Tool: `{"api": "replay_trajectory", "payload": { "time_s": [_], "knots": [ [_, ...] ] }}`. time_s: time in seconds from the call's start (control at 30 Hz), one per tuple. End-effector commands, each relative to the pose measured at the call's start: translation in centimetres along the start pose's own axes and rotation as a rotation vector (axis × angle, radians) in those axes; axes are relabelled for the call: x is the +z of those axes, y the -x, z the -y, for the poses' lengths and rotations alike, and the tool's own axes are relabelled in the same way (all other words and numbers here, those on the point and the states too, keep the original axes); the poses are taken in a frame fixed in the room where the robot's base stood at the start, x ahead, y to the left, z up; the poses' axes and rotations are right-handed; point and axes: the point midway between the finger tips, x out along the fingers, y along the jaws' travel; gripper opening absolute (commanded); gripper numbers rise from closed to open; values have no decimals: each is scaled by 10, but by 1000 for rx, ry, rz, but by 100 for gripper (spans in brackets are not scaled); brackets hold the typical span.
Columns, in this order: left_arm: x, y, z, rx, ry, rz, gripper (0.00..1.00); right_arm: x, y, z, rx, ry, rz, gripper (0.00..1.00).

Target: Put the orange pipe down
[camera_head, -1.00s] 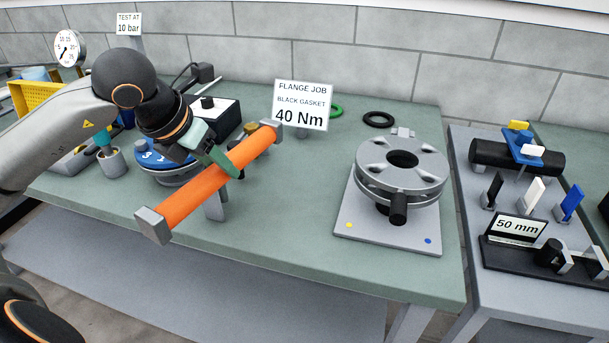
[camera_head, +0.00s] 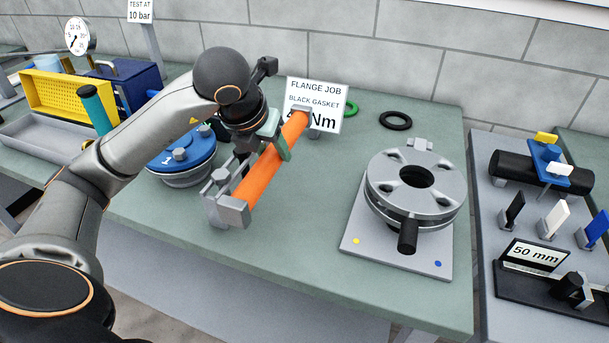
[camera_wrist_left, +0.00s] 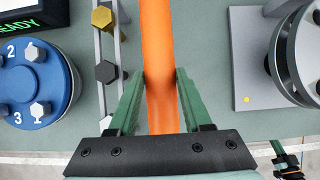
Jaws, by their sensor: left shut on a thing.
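The orange pipe (camera_head: 262,170) has grey square end pieces. In the head view it lies slantwise above the green bench, its near end at the lower left. My left gripper (camera_head: 278,146) is shut on it near its upper half. In the left wrist view the green fingers (camera_wrist_left: 160,80) press both sides of the pipe (camera_wrist_left: 158,40). A grey rack (camera_head: 218,190) stands close to the pipe's near end. I cannot tell whether the pipe touches the rack. A small dark and green part, likely my right gripper (camera_wrist_left: 287,160), shows in the wrist view's lower right corner.
A blue numbered flange (camera_head: 182,150) stands left of the pipe, and a grey flange (camera_head: 415,190) on a plate stands to the right. The FLANGE JOB sign (camera_head: 318,98) stands behind. Bolts (camera_wrist_left: 105,71) sit along a rail beside the pipe. Bench between pipe and plate is clear.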

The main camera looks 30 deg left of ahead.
Motion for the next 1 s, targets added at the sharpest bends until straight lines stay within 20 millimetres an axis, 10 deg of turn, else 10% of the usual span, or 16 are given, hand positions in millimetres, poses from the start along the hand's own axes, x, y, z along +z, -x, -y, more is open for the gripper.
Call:
{"api": "replay_trajectory", "payload": {
  "time_s": [0.3,1.0],
  "knots": [
    [-1,-53,39,-1,0,2,0,5,4,-3,9,-5,11,0],
    [-17,-100,50,0,1,5,0,-2,7,-3,9,-6,-2,0]
  ]
}}
